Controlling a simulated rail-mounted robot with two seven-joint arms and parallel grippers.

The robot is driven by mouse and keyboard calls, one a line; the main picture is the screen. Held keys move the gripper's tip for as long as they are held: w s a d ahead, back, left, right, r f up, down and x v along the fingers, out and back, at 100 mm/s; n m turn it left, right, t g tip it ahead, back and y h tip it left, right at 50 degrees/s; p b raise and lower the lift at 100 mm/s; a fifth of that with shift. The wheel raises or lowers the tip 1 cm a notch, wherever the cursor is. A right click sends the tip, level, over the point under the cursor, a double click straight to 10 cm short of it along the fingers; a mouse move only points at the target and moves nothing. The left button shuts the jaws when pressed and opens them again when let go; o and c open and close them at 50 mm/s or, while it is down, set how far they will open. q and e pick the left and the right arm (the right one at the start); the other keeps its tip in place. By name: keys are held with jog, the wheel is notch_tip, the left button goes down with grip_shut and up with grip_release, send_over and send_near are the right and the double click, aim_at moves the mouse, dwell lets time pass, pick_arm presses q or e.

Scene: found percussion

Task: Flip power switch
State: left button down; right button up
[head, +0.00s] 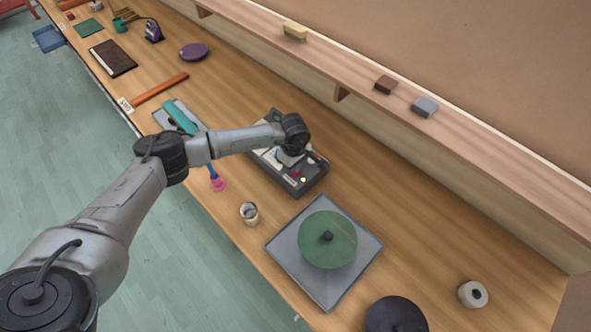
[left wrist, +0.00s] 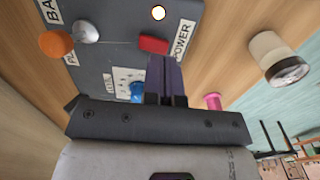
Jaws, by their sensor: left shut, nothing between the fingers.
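The dark grey control box (head: 312,186) sits on the wooden bench in the head view, under my left arm's end. In the left wrist view its panel (left wrist: 107,62) fills the upper left. A red rectangular switch (left wrist: 153,44) sits beside a white POWER label (left wrist: 181,40). A round lamp (left wrist: 158,13) near it looks bright. My left gripper (left wrist: 163,60) is shut and empty, its dark fingertips just below the red switch in the picture; I cannot tell whether they touch it. In the head view my wrist hides part of the box. My right gripper is out of view.
A cup (head: 249,213) stands nearby, close to a pink-ended item (head: 218,184). A green disc (head: 328,239) on a grey square plate lies at the right. A shelf (head: 365,92) runs behind.

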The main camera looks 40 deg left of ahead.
pick_arm(q)
jog(key=shift+r+p, duration=1.1)
jog(key=shift+r, duration=1)
